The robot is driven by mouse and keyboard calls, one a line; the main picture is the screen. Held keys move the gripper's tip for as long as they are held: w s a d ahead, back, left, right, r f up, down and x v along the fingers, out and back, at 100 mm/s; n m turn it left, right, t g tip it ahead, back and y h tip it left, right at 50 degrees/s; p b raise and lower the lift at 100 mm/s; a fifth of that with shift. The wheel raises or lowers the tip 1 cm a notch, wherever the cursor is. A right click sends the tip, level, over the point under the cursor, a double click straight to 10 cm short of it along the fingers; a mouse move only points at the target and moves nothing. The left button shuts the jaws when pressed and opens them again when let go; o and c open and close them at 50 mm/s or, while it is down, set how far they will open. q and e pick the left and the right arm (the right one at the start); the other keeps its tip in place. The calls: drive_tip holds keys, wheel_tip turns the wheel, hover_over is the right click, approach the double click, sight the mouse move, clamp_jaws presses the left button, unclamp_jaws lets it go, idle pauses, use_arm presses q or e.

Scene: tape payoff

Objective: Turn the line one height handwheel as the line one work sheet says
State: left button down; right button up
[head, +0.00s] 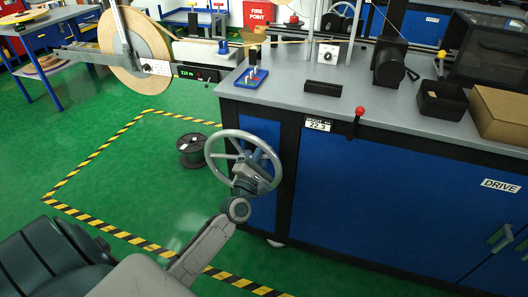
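The grey spoked handwheel (212,157) stands at the left end of the blue bench, upright and tilted. My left gripper (252,176) reaches it from below. It is at the wheel's lower right part, in front of the rim and close to the hub. Its fingers overlap the wheel, so whether they are closed on it does not show. A small height display (318,125) on the bench's front edge appears to read 22.3. I cannot make out a work sheet. My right gripper is not in view.
The grey bench top (420,121) holds an open black box (441,101), a cardboard box (500,115) and a red-knobbed lever (360,111). A large tape reel (133,52) hangs at the left. A black spool (192,150) lies on the green floor beyond the wheel, inside striped tape.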

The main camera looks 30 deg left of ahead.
use_arm(q)
drive_tip(key=c, duration=1.4)
unclamp_jaws()
drive_tip(key=shift+s+f, duration=0.3)
drive_tip(key=shift+s, duration=0.2)
drive_tip(key=b+v, duration=0.2)
drive_tip(key=v, duration=0.7)
drive_tip(key=shift+s+d, duration=0.15)
drive_tip(key=shift+s, duration=0.25)
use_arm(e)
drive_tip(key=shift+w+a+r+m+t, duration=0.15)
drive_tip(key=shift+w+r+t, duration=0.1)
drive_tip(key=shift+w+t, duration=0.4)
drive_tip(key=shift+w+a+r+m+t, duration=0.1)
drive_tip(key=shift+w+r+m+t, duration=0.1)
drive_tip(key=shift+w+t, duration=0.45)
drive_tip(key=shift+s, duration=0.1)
